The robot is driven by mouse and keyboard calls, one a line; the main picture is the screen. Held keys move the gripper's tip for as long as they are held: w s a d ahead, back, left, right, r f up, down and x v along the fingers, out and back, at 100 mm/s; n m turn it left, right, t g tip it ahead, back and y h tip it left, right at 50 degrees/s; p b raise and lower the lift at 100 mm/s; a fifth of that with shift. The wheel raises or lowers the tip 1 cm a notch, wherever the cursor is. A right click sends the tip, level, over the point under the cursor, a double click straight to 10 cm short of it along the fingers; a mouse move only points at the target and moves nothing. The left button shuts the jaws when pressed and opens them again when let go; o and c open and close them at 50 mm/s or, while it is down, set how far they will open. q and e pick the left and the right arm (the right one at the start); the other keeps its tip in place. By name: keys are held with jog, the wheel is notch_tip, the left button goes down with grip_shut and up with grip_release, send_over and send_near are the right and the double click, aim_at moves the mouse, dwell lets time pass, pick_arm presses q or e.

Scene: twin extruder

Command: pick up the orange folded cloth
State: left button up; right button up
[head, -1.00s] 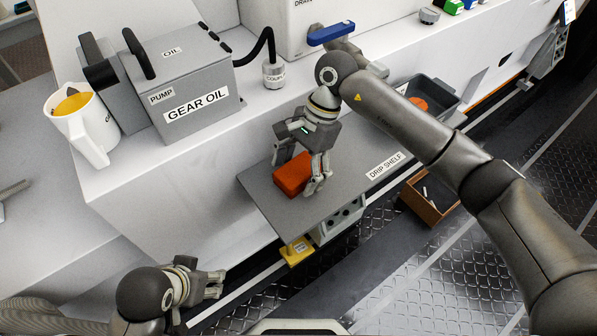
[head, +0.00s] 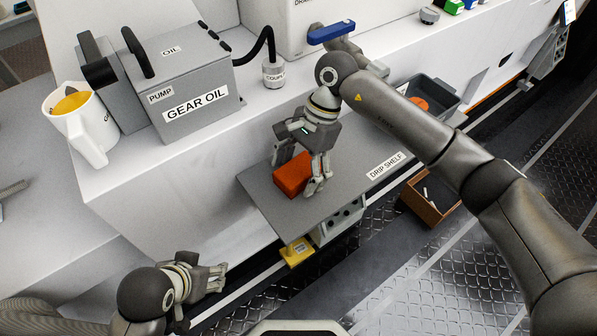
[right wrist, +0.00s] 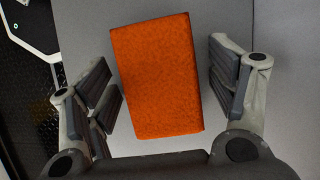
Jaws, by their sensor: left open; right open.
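The orange folded cloth (head: 293,175) lies on the grey drip shelf (head: 278,209). My right gripper (head: 300,178) points down over it, open, with a finger on either side of the cloth. In the right wrist view the cloth (right wrist: 157,75) sits between the open fingers (right wrist: 160,95), with a narrow gap on the left and a gap on the right. I cannot tell how far the fingertips are above the shelf. My left gripper (head: 217,278) is open and empty at the lower left, away from the shelf.
A gear oil pump box (head: 180,85) and a white jug (head: 88,128) stand on the machine ledge at the left. A dark bin (head: 436,92) is behind my right arm. A brown open box (head: 431,200) is right of the shelf, a yellow block (head: 297,251) below its front.

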dwell(0.5)
jog(key=c, duration=1.1)
